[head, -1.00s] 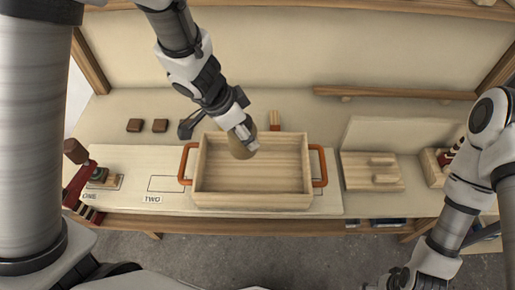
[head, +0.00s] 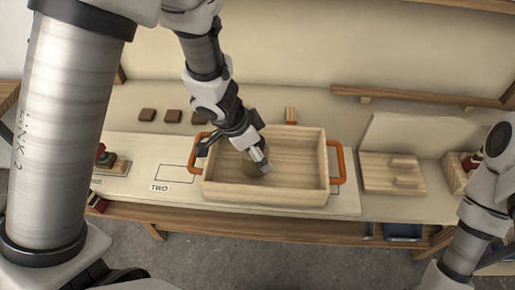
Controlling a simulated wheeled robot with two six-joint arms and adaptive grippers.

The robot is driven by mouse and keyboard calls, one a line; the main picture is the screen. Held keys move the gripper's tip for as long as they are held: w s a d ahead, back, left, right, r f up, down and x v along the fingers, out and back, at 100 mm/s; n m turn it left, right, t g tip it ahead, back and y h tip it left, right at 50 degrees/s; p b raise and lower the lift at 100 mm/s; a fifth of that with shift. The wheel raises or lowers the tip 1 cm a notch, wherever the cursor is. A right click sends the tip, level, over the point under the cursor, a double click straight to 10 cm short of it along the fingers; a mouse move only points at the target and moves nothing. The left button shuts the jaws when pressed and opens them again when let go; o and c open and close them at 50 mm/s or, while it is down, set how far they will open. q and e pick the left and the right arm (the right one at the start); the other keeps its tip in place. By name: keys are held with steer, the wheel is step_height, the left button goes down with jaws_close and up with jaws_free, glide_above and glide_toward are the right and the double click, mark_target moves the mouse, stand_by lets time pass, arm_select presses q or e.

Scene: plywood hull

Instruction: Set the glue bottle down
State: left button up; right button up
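The pale wooden tray (head: 306,190) has an orange handle at each end and stands on the bench. My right arm is at the right edge; its gripper is out of the picture.
Small brown blocks (head: 147,115) lie behind the tray to the left. A rectangle labelled TWO (head: 159,188) is marked left of it and is bare. A red and dark item (head: 105,159) stands further left.

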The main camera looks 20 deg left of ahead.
arm_select(q)
steer(key=shift+s+r, duration=0.15)
steer(key=p+v, duration=0.7)
steer(key=v, duration=0.5)
steer(key=shift+r+p, duration=0.2)
steer(key=shift+p, duration=0.15)
steer(key=shift+d, duration=0.1)
